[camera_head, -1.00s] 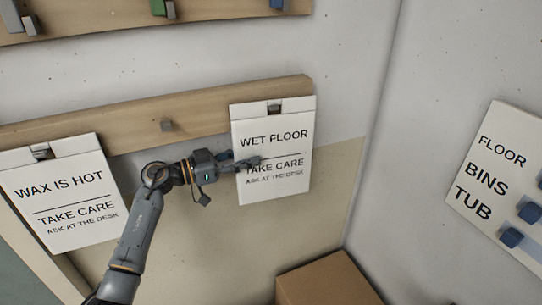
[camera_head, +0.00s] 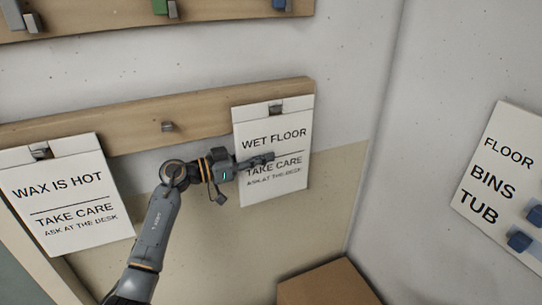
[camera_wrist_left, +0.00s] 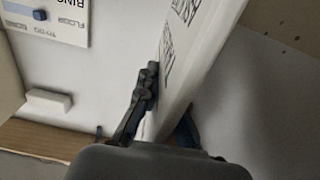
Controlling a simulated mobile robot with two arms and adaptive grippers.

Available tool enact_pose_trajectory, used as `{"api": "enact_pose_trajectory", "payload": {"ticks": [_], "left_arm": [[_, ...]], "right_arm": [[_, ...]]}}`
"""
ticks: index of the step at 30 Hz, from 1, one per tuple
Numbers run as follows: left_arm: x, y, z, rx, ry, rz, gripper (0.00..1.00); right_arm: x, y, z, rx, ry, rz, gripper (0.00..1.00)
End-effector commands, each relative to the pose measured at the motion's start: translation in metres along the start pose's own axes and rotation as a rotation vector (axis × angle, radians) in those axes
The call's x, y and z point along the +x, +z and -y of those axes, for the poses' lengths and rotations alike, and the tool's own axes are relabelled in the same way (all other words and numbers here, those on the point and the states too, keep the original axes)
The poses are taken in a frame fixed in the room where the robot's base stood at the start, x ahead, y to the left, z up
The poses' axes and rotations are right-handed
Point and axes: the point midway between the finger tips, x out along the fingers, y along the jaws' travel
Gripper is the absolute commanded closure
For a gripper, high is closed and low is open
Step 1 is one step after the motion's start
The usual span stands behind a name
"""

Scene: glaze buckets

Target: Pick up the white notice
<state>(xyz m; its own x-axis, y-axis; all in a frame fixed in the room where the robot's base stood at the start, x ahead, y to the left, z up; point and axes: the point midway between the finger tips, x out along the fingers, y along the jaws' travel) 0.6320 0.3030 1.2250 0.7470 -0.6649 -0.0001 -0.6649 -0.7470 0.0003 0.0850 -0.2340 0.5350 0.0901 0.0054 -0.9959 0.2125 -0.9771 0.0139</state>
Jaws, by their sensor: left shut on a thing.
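Two white notices hang from pegs on a wooden rail. The one on the right reads "WET FLOOR" (camera_head: 274,122), and the one on the left reads "WAX IS HOT" (camera_head: 62,195). My left gripper (camera_head: 262,161) is shut on the "WET FLOOR" notice, with one finger across its front at the "TAKE CARE" line. In the left wrist view the notice (camera_wrist_left: 205,50) stands edge-on between the fingers, and the far finger is mostly hidden behind it. The notice's top is still at its peg. My right gripper is not in view.
The wooden rail (camera_head: 200,115) has a bare peg (camera_head: 167,127) between the notices. An upper rail (camera_head: 110,22) holds several coloured pegs. A cardboard box (camera_head: 325,285) sits below right. A "FLOOR BINS TUB" board (camera_head: 490,170) with blue pegs is on the right wall.

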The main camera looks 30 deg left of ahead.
Motion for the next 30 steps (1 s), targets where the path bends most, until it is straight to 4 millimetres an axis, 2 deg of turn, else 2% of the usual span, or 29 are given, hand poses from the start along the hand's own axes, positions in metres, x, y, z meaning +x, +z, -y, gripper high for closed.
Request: {"api": "enact_pose_trajectory", "payload": {"ticks": [5,10,14,20,27,30], "left_arm": [[0.0,-0.002,0.0,0.002,0.0,0.0,1.0],[0.0,-0.015,0.0,0.007,0.001,0.0,1.0],[0.0,-0.013,-0.018,0.004,0.002,0.002,1.0],[0.0,-0.012,-0.058,0.004,0.005,0.0,1.0],[0.0,-0.014,-0.123,0.002,0.005,-0.001,1.0],[0.0,-0.015,-0.144,0.0,0.004,-0.002,1.0]], "right_arm": [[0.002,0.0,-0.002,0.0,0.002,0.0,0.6],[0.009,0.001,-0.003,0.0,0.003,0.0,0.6],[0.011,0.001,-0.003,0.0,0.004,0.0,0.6],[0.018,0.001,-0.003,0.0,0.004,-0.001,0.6],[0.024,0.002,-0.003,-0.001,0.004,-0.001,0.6],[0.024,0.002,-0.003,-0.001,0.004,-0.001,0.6]]}}
